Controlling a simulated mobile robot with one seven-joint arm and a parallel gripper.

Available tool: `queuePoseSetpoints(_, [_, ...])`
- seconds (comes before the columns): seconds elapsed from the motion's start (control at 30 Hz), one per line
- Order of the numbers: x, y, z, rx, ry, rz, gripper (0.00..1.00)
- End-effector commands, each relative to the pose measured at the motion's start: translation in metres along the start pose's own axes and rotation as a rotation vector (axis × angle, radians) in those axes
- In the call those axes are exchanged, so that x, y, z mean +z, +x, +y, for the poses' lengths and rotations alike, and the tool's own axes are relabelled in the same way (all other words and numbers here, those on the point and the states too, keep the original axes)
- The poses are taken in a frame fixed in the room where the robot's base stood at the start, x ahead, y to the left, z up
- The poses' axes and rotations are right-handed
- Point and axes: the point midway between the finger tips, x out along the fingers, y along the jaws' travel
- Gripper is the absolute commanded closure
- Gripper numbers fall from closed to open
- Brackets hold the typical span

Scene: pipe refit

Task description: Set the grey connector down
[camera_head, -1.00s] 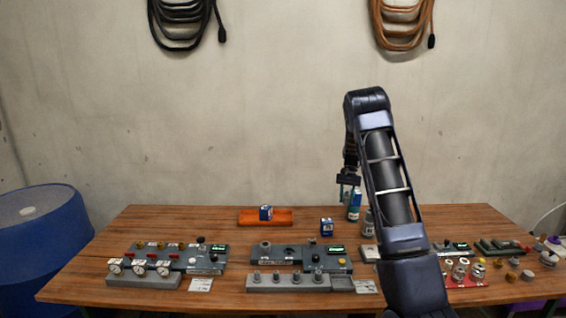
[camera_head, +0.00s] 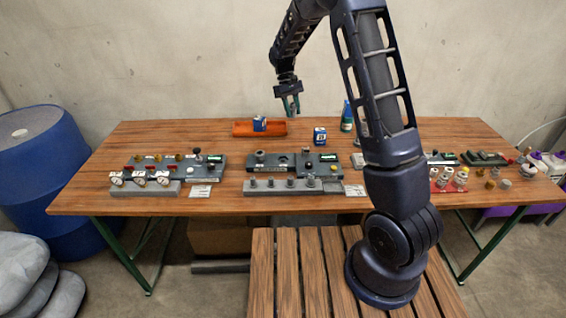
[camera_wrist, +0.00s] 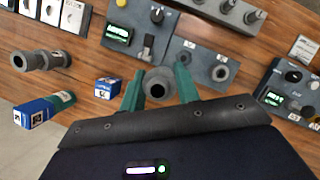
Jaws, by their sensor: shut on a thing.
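My gripper (camera_wrist: 158,88) has green fingers and is shut on the grey connector (camera_wrist: 157,83), a short tube with its dark bore facing the wrist camera. In the head view my gripper (camera_head: 291,105) is in the air above the back of the table, and the connector is too small to make out there. In the wrist view the middle grey board (camera_wrist: 205,52) lies beyond the fingertips, with two round ports on its one half and a lit display on the other. The same board shows in the head view (camera_head: 270,173).
A blue box (camera_head: 320,136) and a blue-green can (camera_head: 346,118) stand behind the board. An orange tray (camera_head: 245,130) holds another blue box. A grey rack (camera_head: 285,187) with several pegs runs along the front. Bare wood (camera_head: 225,205) lies at the table's front edge.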

Motion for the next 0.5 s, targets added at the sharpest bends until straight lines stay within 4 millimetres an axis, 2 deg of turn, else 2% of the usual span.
queuePoseSetpoints(0.03, [0.004,-0.003,-0.015,0.021,-0.049,0.0,0.91])
queuePoseSetpoints(0.1, [0.007,-0.004,-0.03,0.044,-0.104,-0.002,0.91])
queuePoseSetpoints(0.2, [0.011,-0.006,-0.044,0.068,-0.158,-0.003,0.91])
queuePoseSetpoints(0.37, [0.011,0.0,-0.053,0.084,-0.194,-0.006,0.91])
queuePoseSetpoints(0.5, [0.002,0.023,-0.053,0.084,-0.195,-0.009,0.91])
